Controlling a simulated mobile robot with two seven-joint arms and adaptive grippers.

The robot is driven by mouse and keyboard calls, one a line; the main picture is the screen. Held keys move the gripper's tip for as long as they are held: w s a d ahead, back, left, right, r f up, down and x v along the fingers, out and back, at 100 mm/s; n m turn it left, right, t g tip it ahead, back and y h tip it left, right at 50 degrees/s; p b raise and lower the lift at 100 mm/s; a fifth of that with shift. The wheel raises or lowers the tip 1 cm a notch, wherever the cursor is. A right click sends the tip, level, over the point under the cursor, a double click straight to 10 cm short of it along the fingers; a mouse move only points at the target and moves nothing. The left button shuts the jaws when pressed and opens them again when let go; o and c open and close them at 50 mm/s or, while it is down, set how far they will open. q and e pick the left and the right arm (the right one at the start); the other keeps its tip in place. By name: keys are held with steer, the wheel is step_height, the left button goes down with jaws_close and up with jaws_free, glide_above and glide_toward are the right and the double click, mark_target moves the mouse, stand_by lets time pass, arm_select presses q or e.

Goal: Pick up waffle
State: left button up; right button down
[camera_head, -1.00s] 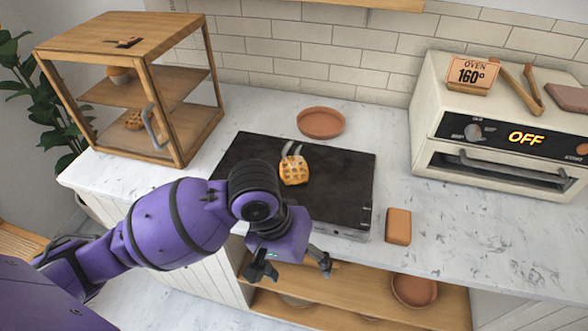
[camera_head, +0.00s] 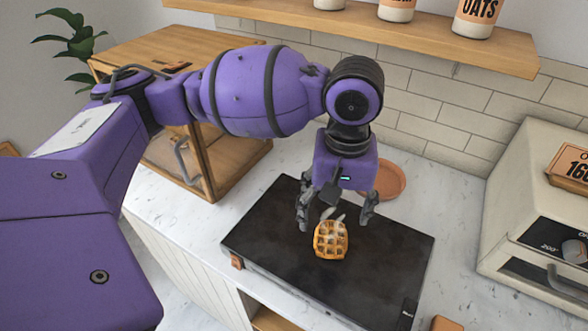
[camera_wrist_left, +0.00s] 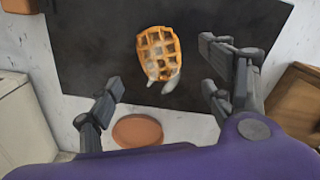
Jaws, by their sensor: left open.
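The waffle (camera_head: 331,240) is golden brown with a grid pattern and lies on the black griddle (camera_head: 270,235), with pale wisps like steam over it. My left gripper (camera_head: 335,222) is open and empty, pointing down above the griddle, just behind the waffle in the head view. In the left wrist view the waffle (camera_wrist_left: 158,52) lies beyond the fingertips, between the lines of the two spread fingers (camera_wrist_left: 160,92). The gripper appears apart from the waffle. My right gripper is not in view.
A terracotta plate (camera_head: 388,181) stands behind the griddle. A wooden cabinet (camera_head: 207,170) with a handle is at the left, partly hidden by my arm. The oven (camera_head: 515,215) stands at the right. A shelf (camera_head: 420,38) with jars (camera_head: 397,8) hangs above.

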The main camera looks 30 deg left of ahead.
mark_target(332, 238)
arm_select(q)
steer(key=f, duration=0.1)
steer(key=s+f, duration=0.1)
steer(key=f, duration=0.1)
steer(key=shift+f+b, duration=0.25)
steer(key=shift+b, duration=0.05)
steer(key=f, duration=0.3)
steer(key=shift+w+d+f+b, duration=0.15)
steer(key=shift+w+f+b, duration=0.15)
steer(key=shift+f, duration=0.3)
steer(key=shift+r, duration=0.15)
steer(key=c, duration=1.3)
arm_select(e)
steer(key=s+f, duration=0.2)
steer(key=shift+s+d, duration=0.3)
arm_select(q)
steer(key=shift+r, duration=0.1)
